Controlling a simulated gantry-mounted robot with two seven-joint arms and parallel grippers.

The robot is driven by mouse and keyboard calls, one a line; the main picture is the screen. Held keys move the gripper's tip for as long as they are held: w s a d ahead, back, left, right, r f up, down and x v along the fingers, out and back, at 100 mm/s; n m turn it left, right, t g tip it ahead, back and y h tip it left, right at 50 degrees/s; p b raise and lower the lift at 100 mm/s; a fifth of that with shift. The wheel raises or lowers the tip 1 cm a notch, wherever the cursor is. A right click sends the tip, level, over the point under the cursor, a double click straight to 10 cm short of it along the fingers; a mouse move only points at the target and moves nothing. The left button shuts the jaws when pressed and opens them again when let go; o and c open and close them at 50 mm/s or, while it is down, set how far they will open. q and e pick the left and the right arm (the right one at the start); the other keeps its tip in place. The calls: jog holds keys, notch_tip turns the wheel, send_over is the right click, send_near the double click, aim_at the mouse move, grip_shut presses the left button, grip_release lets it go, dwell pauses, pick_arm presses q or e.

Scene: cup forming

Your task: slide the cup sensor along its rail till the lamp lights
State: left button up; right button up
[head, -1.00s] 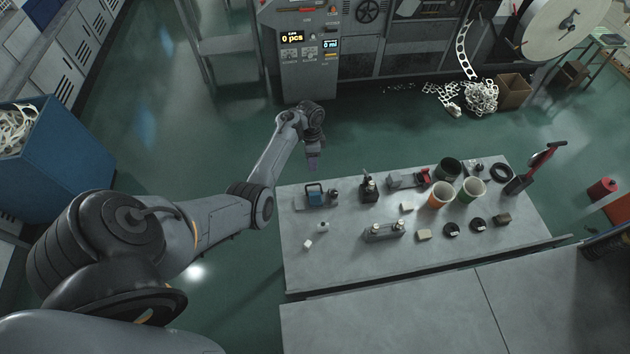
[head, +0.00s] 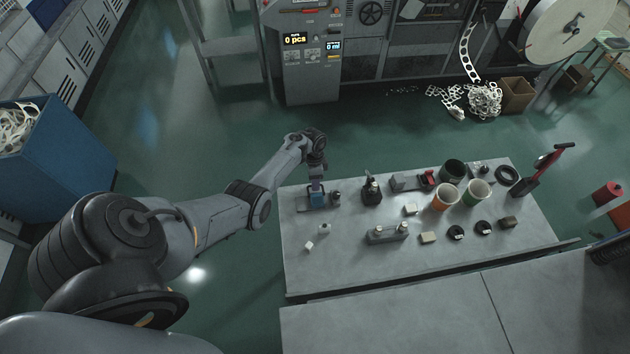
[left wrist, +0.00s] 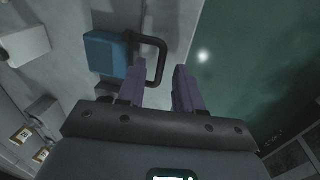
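A blue block with a black handle, which looks like the cup sensor (head: 318,201), sits on a flat grey base (head: 303,205) at the table's left back. In the left wrist view the blue block (left wrist: 104,53) shows larger, with its black loop handle (left wrist: 164,52) on its right side. My left gripper (head: 317,184) points down at the block. In the left wrist view its two fingers (left wrist: 160,86) are apart, with the handle's outer bar appearing between them; contact cannot be told. I cannot make out a lit lamp. My right gripper is not in view.
The table's front left is mostly clear. A machine (head: 312,55) stands behind.

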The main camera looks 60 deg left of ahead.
pick_arm(q)
grip_shut()
dwell(1.4)
